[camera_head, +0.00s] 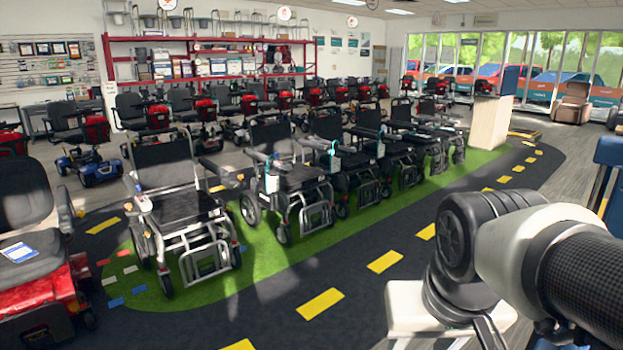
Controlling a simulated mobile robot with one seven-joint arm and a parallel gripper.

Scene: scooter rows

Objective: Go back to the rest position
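My arm comes in from the right edge, with dark round joints and a light grey link in the lower right of the head view. Its fingers do not show, so I cannot see whether my gripper is open or holds anything. A white flat-topped surface (405,309) shows partly behind and below the arm. The arm hides most of it.
Powered wheelchairs (180,207) stand in a row on a green strip (255,285) to the left and centre. A red scooter (40,295) is at the left edge. Dark floor with yellow dashes (320,303) runs clear between. A wooden counter (491,122) stands farther back.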

